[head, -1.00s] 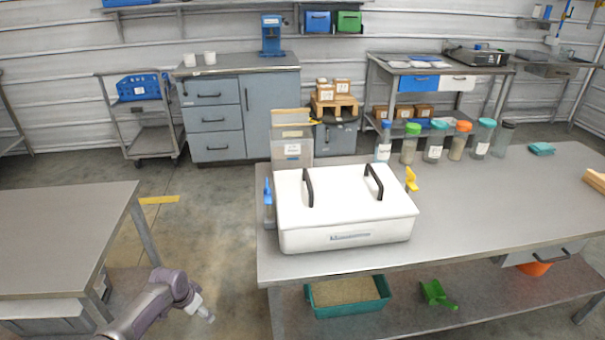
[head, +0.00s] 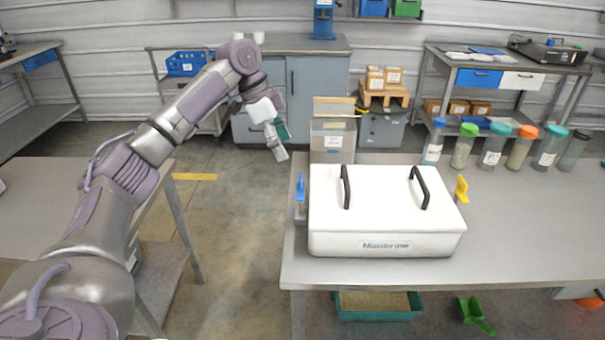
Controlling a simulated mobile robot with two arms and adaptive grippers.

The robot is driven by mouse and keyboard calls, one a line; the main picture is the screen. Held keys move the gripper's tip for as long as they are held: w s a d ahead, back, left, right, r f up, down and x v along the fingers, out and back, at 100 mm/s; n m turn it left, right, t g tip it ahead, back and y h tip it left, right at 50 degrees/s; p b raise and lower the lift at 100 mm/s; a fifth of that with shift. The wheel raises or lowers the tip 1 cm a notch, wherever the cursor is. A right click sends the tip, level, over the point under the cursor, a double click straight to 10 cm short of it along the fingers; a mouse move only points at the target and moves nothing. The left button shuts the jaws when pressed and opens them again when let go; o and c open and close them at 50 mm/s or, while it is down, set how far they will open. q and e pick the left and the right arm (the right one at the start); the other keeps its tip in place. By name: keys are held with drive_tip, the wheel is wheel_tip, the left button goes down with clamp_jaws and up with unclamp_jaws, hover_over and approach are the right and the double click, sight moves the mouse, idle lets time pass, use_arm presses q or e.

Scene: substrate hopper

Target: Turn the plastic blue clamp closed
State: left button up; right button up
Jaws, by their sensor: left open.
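The blue clamp (head: 300,187) stands upright at the left side of a white lidded hopper box (head: 386,243) on the metal table. A yellow clamp (head: 461,189) is at the box's right side. The box's lid, with two black handles, is down. My left gripper (head: 281,145) hangs in the air to the upper left of the blue clamp, apart from it and left of the table's edge. It is open and holds nothing that I can see. My right gripper is out of view.
A clear container (head: 332,145) stands behind the box, near the blue clamp. Several capped jars (head: 465,146) line the table's back edge. The metal table (head: 520,225) is bare right of the box. Open floor lies left of it.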

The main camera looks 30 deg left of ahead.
sight(300, 177)
use_arm(q)
drive_tip(key=x, duration=0.9)
drive_tip(key=shift+w+d+f, duration=0.1)
drive_tip(key=shift+w+f, duration=0.05)
drive_tip(key=shift+f, duration=0.25)
drive_tip(key=shift+c, duration=0.3)
drive_tip(key=shift+r, duration=0.1)
drive_tip(key=c, duration=1.1)
